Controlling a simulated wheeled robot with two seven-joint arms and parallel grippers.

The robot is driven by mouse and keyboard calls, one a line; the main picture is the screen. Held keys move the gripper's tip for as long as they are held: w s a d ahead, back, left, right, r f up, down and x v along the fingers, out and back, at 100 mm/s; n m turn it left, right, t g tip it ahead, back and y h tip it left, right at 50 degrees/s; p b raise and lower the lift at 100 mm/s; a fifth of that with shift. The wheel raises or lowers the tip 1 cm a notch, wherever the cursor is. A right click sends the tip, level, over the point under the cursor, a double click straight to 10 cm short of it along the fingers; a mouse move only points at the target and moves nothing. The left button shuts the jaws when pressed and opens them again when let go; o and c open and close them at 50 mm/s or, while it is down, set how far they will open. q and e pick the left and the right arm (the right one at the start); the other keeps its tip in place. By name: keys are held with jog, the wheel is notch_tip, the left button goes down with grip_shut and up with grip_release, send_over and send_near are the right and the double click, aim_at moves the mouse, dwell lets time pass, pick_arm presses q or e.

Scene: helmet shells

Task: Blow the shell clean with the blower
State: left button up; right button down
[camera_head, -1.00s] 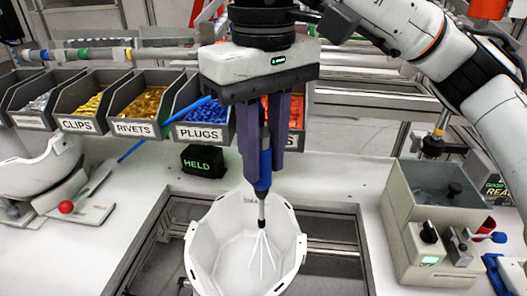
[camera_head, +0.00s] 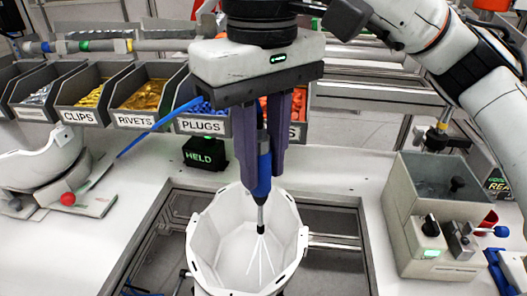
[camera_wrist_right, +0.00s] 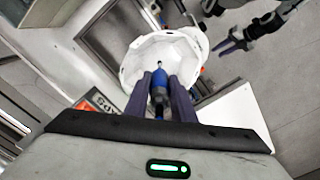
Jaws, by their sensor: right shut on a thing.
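The white helmet shell (camera_head: 207,262) sits open side up, over a dark-framed opening in the bench. My right gripper (camera_head: 263,172) is shut on the blue blower (camera_head: 262,182) above the shell. The blower hangs nearly upright, its dark nozzle pointing down into the shell. Thin white streaks (camera_head: 260,258) fan out from the nozzle tip inside the shell. In the right wrist view the shell (camera_wrist_right: 190,48) shows beyond the blower (camera_wrist_right: 159,82). My left gripper (camera_wrist_right: 230,25) is at that view's upper right, its purple fingers apart and empty. I cannot make out dust on the shell.
A black block (camera_head: 205,154) reading HELD stands behind the shell. Bins of clips (camera_head: 83,117), rivets (camera_head: 134,121) and plugs (camera_head: 203,127) line the back. Another white shell (camera_head: 45,160) is at left, a grey box (camera_head: 432,212) at right.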

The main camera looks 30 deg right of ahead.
jog(key=shift+s+a, duration=0.45)
jog(key=shift+s, duration=0.25)
dwell(0.3)
jog(key=c, duration=2.2)
grip_release()
jog(key=shift+r+p, duration=0.45)
jog(key=shift+r, duration=1.05)
jog(key=shift+c, duration=0.3)
notch_tip(320, 180, up, 7)
